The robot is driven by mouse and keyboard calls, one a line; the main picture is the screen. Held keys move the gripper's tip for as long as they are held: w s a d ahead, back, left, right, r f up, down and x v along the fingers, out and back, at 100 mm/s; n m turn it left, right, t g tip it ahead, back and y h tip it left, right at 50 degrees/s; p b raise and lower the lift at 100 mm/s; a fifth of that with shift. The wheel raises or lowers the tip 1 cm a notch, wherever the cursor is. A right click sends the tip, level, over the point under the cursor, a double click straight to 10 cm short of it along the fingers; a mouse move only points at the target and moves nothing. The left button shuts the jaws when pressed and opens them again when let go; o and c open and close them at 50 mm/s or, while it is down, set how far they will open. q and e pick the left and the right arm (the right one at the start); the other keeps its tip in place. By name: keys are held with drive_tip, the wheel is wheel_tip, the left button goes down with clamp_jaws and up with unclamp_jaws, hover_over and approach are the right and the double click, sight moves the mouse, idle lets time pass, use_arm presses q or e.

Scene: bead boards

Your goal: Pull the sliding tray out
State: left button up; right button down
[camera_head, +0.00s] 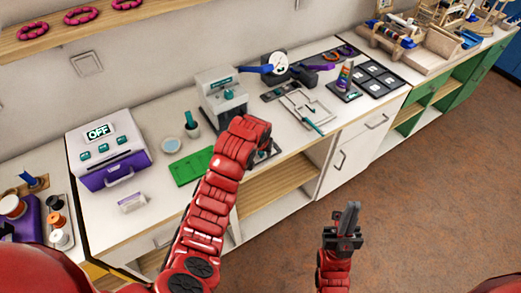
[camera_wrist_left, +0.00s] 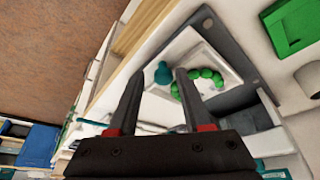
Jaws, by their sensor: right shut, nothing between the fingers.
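In the left wrist view a pale tray (camera_wrist_left: 212,58) with a teal knob (camera_wrist_left: 162,73) and a ring of green beads (camera_wrist_left: 205,82) sits on a dark grey base (camera_wrist_left: 215,30). My left gripper (camera_wrist_left: 160,72) is open, with the knob showing between its fingertips; I cannot tell whether they touch it. In the head view my left arm hides most of the tray, below the grey-white press (camera_head: 218,97); a bit of the base (camera_head: 270,153) shows. My right gripper (camera_head: 347,220) is shut and empty, in front of the counter, away from the tray.
A green board (camera_head: 192,167) lies left of my left arm, with a purple-white machine (camera_head: 105,148) reading OFF further left. A frame with teal parts (camera_head: 305,112) and a ring stacker (camera_head: 345,80) stand to the right. The floor (camera_head: 435,165) at right is clear.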

use_arm(q)
drive_tip(key=shift+o, duration=0.4)
drive_tip(key=shift+w+r, duration=0.1)
drive_tip(key=shift+r, duration=0.15)
drive_tip(key=p+v, duration=0.5)
drive_tip(key=v, duration=1.2)
